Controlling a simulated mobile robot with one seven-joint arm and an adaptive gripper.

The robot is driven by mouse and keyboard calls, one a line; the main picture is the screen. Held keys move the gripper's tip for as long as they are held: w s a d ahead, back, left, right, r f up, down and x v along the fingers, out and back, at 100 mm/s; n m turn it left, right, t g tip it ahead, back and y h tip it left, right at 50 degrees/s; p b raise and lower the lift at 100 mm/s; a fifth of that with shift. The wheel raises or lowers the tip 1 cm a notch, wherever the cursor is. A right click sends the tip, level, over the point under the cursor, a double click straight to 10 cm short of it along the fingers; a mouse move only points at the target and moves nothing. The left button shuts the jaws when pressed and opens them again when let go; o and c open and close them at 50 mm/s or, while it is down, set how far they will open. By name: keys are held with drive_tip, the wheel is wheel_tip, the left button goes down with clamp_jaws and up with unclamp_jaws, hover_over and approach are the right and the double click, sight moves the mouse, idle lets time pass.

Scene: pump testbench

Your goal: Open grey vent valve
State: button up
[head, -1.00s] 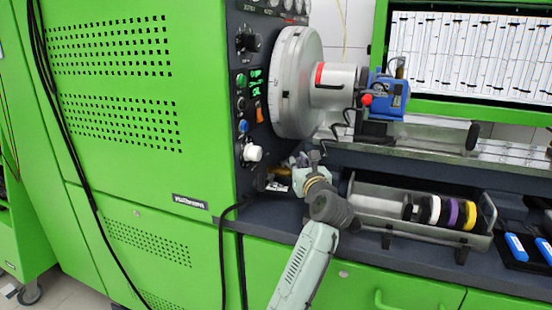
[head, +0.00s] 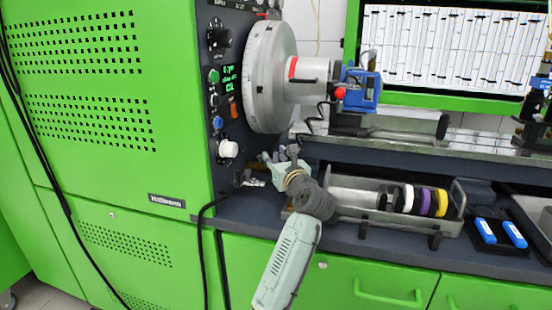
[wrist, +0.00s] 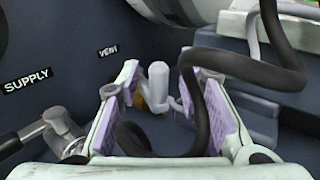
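The gripper is open and appears empty. A brass-coloured part shows low beside the handle. The valve's lower body is partly hidden by a dark cable and the fingers. In the head view, my gripper (head: 271,163) is low beside the green cabinet, under the large metal drum. I cannot make out the vent valve there.
Another metal valve (wrist: 62,135) stands at left by the SUPPLY label (wrist: 27,80). A thick black hose (wrist: 205,105) loops across the right finger and the gripper's front. The metal drum (head: 268,78) overhangs the area. A tray (head: 340,207) with coloured rings lies to the right.

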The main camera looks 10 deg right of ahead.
drive_tip(key=shift+s, duration=0.1)
drive_tip(key=s, duration=0.4)
drive_tip(key=s+d, duration=0.1)
drive_tip(key=s, duration=0.2)
drive_tip(key=s+d, duration=0.1)
drive_tip(key=s, duration=0.3)
drive_tip(key=shift+s+d, duration=0.2)
drive_tip(key=shift+s, duration=0.1)
